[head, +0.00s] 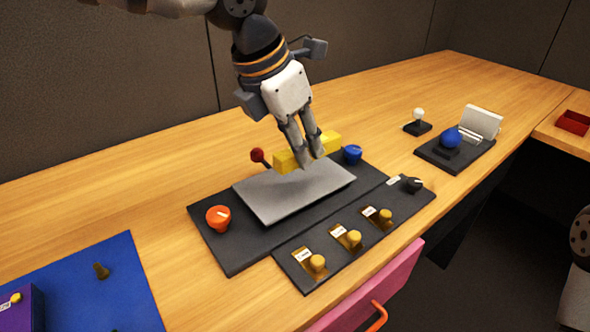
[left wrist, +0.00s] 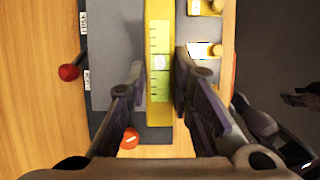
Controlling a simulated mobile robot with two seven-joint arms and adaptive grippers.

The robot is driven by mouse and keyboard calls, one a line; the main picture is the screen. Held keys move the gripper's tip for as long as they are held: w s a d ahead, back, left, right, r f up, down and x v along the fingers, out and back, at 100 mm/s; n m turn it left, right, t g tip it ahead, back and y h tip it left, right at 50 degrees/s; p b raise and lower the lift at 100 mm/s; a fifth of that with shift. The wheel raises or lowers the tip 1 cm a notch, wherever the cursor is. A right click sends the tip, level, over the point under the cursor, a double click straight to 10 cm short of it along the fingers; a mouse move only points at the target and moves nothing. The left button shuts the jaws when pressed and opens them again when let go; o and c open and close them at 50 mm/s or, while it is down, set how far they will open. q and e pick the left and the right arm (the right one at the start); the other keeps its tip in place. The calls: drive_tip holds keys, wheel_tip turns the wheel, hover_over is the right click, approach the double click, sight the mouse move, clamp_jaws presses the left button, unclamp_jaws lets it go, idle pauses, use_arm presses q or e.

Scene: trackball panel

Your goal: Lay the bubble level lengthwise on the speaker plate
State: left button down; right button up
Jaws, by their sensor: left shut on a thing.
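The yellow bubble level (head: 288,160) is held between the fingers of my left gripper (head: 311,162). In the left wrist view the level (left wrist: 159,98) runs up and down the picture between the two fingers (left wrist: 158,75), its vial and scale marks facing the camera. The grey speaker plate (head: 270,200) lies on the black panel. In the head view the level shows at the plate's far edge, roughly along its long side. In the left wrist view it overlaps the plate's (left wrist: 108,60) right part. I cannot tell whether it touches the plate. My right gripper is out of view.
Around the plate are a red ball-topped lever (head: 258,156), a blue knob (head: 352,154) and an orange knob (head: 218,218). A strip with several yellow knobs (head: 347,238) lies in front. A blue trackball (head: 451,138) stands right.

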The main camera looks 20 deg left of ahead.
use_arm(q)
hover_over(295, 181)
drive_tip(key=s, duration=0.2)
drive_tip(key=f, duration=0.4)
drive_tip(key=f+b, duration=0.1)
drive_tip(key=f, duration=0.1)
drive_tip(key=shift+w+a+f, duration=0.1)
drive_tip(key=shift+a, duration=0.15)
drive_tip(key=f, duration=0.3)
drive_tip(key=shift+w+a, duration=0.25)
drive_tip(key=shift+w, duration=0.05)
drive_tip(key=shift+f, duration=0.3)
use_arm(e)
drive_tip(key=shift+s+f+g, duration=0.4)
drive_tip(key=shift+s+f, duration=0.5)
use_arm(q)
drive_tip(key=shift+f, duration=0.1)
drive_tip(key=c, duration=1.4)
unclamp_jaws()
drive_tip(key=p+v, duration=0.1)
drive_tip(key=v, duration=1.1)
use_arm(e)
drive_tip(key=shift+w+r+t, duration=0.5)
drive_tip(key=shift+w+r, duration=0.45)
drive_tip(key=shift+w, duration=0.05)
